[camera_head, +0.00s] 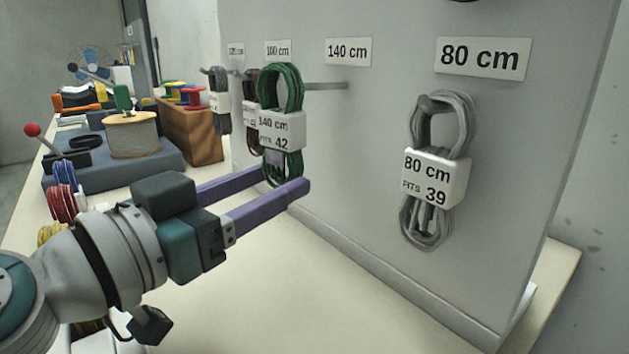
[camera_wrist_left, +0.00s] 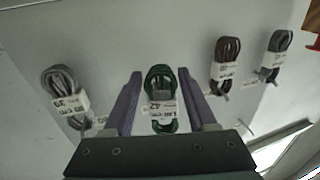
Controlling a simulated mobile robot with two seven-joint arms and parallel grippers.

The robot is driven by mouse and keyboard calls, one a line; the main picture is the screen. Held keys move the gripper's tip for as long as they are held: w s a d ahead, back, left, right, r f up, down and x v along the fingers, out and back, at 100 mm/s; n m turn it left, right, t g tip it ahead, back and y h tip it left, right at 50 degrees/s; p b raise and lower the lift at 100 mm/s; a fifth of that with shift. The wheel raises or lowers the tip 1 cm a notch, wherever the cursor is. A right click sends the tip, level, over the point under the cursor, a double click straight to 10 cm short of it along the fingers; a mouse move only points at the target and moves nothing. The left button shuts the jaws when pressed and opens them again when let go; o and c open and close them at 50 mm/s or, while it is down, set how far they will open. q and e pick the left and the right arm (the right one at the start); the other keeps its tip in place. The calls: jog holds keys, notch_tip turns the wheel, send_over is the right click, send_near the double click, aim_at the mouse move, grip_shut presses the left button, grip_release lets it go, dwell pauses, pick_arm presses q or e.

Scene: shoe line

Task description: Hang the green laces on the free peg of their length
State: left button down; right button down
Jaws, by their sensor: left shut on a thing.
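The green laces (camera_head: 281,88) are a looped bundle with a white band reading 140 cm, fits 42. My left gripper (camera_head: 290,186) is shut on the lower part of the bundle and holds it upright. In the left wrist view the green laces (camera_wrist_left: 160,78) sit between the two purple fingers (camera_wrist_left: 160,108). The 140 cm peg (camera_head: 328,86) sticks out of the grey board below its 140 cm sign (camera_head: 348,51). The green loop is at the peg's outer end; I cannot tell whether the peg passes through it. My right gripper is not in view.
Grey laces (camera_head: 428,222) hang on the 80 cm peg at the right. Brown laces (camera_wrist_left: 226,50) and dark grey laces (camera_head: 219,100) hang on pegs to the left. Spools and a grey stand (camera_head: 165,165) crowd the bench at the left. The bench below the board is clear.

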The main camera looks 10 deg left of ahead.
pick_arm(q)
jog(key=shift+w+d+f, duration=0.15)
jog(key=shift+w+d, duration=0.9)
jog(key=shift+w, duration=0.3)
jog(key=shift+w+d+f+b, duration=0.35)
jog(key=shift+w+f+b, duration=0.05)
jog(key=shift+w+b, duration=0.1)
jog(key=shift+c, duration=0.6)
grip_release()
